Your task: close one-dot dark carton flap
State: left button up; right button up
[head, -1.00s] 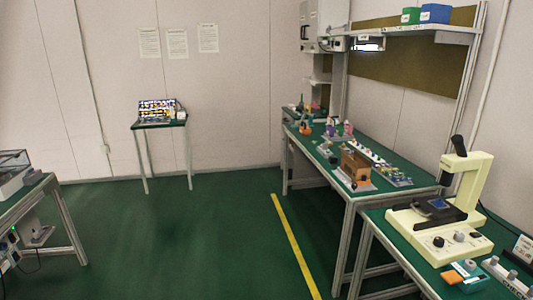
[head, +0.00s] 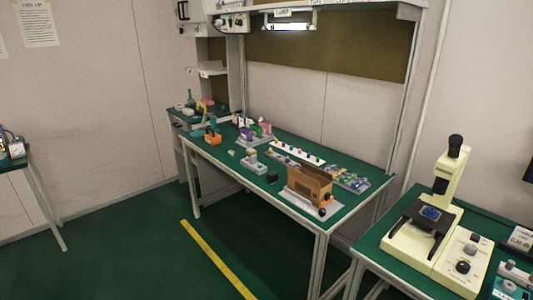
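A brown carton (head: 308,185) stands upright on a pale board near the front of the green-topped workbench (head: 350,202). Its top looks open, with a raised flap (head: 314,175) along the far side. It is too small in view to make out any dots. Neither of my grippers is in view.
A cream microscope-like machine (head: 455,240) stands on the nearer table at the right. Several small parts and a white strip with knobs (head: 296,152) lie on the workbench. A yellow floor line (head: 215,258) runs before it. The green floor (head: 120,255) at the left is clear.

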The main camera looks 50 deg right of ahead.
aim_at(319, 172)
jog(key=z, duration=0.1)
jog(key=i, duration=1.55)
jog(key=z, duration=0.6)
jog(key=i, duration=1)
jog(key=z, duration=1.8)
jog(key=i, duration=1.05)
jog(key=z, duration=0.85)
